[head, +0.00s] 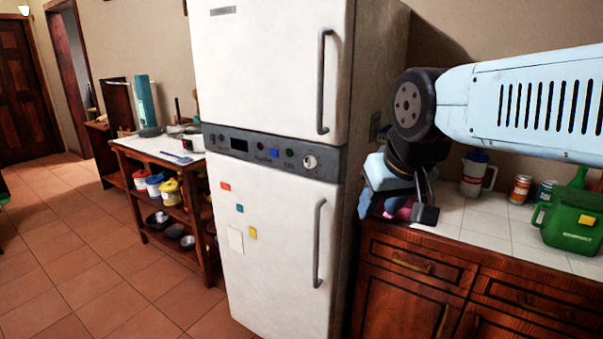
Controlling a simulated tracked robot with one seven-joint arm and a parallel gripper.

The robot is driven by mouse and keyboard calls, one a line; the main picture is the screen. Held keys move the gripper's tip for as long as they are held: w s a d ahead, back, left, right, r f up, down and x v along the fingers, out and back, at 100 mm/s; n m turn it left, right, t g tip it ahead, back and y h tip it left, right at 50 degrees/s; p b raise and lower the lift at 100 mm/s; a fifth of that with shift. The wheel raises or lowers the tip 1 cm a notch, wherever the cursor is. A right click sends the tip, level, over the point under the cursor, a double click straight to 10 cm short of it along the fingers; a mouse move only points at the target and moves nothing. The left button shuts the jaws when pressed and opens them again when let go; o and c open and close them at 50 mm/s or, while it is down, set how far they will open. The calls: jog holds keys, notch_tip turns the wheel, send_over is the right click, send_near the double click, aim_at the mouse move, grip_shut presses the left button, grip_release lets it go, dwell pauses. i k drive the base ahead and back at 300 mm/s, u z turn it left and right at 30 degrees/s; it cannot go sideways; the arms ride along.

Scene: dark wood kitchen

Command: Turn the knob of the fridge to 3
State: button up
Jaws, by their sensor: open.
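The white fridge (270,75) stands upright in the middle of the head view, with both doors shut. A grey control panel (222,140) runs across it between the doors. The light round knob (310,162) sits near the panel's right end; its setting is too small to read. My gripper (424,213) hangs from the arm to the right of the fridge, over the left end of the counter. It is open, points downward and is apart from the knob. The inside of its jaws is partly hidden by its own fingers.
Two vertical handles, upper (323,80) and lower (318,242), stick out near the knob. The tiled counter (480,215) holds a white-and-blue jug (474,175), cans and a green container (570,222). A wooden shelf cart (165,195) stands left. The tiled floor ahead is clear.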

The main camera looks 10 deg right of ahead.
aim_at(310, 162)
jog(key=z, duration=0.95)
jog(key=i, duration=0.35)
jog(key=u, duration=0.2)
